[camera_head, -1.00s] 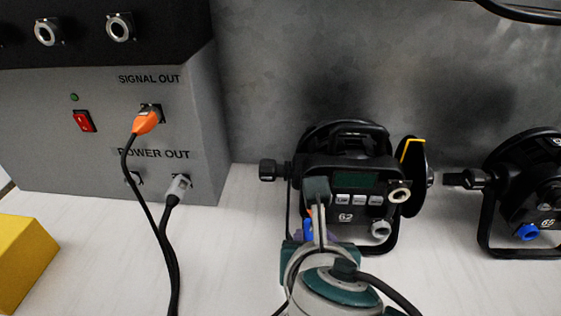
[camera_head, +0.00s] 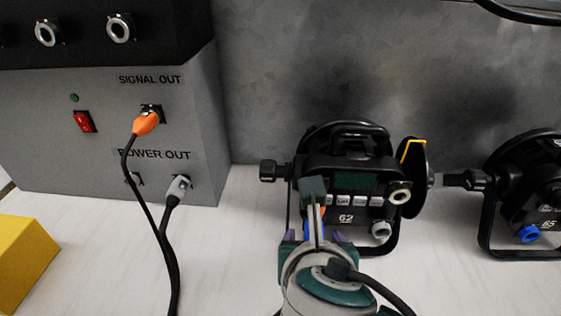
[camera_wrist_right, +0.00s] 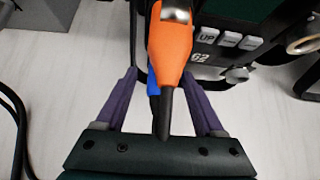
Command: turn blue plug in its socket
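The par can marked 62 (camera_head: 345,160) stands in the middle of the head view. My right gripper (camera_wrist_right: 160,75) is in front of its lower left panel, with two purple fingers spread apart. The blue plug (camera_wrist_right: 153,82) shows between the fingers in the wrist view, partly hidden behind an orange plug (camera_wrist_right: 170,48) with a black cable. I see a gap between the left finger and the blue part. In the head view a blue strip (camera_head: 311,228) shows beside my gripper. The blue plug's socket is hidden. My left gripper is not in view.
A grey power box (camera_head: 100,150) at the left holds another orange plug (camera_head: 145,123) and a grey plug (camera_head: 178,188), with cables hanging down. A second can marked 65 (camera_head: 540,185), with a blue connector (camera_head: 528,233), stands right. A yellow block (camera_head: 22,258) lies front left.

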